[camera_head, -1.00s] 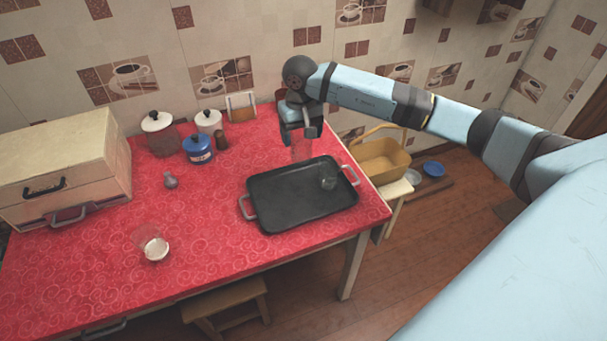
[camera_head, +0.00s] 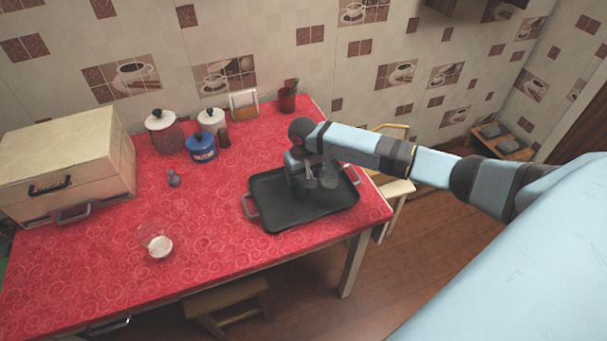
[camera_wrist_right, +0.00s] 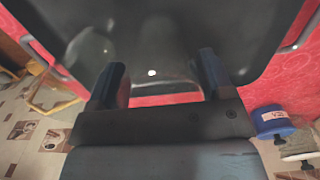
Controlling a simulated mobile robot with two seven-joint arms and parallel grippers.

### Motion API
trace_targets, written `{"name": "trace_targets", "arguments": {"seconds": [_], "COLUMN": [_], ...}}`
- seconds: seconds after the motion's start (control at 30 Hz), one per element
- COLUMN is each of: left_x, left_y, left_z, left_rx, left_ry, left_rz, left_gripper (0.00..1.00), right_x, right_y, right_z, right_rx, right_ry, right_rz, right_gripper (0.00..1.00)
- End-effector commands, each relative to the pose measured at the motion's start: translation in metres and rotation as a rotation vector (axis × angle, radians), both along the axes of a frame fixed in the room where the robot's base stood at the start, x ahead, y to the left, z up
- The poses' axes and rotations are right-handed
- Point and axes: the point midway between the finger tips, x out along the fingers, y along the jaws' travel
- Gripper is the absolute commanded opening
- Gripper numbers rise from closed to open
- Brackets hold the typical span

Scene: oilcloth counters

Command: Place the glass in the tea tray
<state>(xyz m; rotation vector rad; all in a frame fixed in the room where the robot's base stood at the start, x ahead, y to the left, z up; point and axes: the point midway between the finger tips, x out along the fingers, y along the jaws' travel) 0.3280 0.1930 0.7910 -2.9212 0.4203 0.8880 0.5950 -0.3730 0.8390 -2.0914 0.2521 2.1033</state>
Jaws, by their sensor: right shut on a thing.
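The black tea tray (camera_head: 300,215) with grey handles lies on the red table. My right gripper (camera_head: 308,184) is low over its middle. In the right wrist view the gripper (camera_wrist_right: 160,82) is shut on a clear glass (camera_wrist_right: 162,50), which is hard to make out against the dark tray (camera_wrist_right: 215,25). I cannot tell whether this glass touches the tray floor. A second clear glass (camera_head: 330,183) stands in the tray just right of the gripper; it also shows in the wrist view (camera_wrist_right: 90,50). My left gripper is not in view.
A clear glass cup with white contents (camera_head: 157,243) stands at the table's front left. The front middle of the table is clear.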

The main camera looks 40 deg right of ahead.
Motion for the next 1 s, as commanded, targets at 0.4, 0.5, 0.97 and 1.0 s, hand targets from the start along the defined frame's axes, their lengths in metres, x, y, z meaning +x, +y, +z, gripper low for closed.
{"name": "trace_targets", "arguments": {"seconds": [0.4, 0.5, 0.97, 1.0], "left_x": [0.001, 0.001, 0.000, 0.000], "left_y": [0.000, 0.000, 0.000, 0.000], "left_z": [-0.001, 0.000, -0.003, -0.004], "left_rx": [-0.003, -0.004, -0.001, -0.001], "left_ry": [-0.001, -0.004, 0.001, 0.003], "left_rz": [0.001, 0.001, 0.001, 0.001], "left_gripper": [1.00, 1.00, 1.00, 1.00], "right_x": [0.000, 0.000, 0.002, 0.002], "right_y": [-0.001, 0.000, -0.002, -0.001], "right_z": [-0.003, -0.003, 0.044, 0.053], "right_rx": [-0.001, -0.001, -0.002, -0.002], "right_ry": [-0.001, -0.001, -0.006, -0.006], "right_rz": [0.000, 0.000, 0.001, 0.001], "right_gripper": [0.85, 0.85, 0.85, 0.85]}}
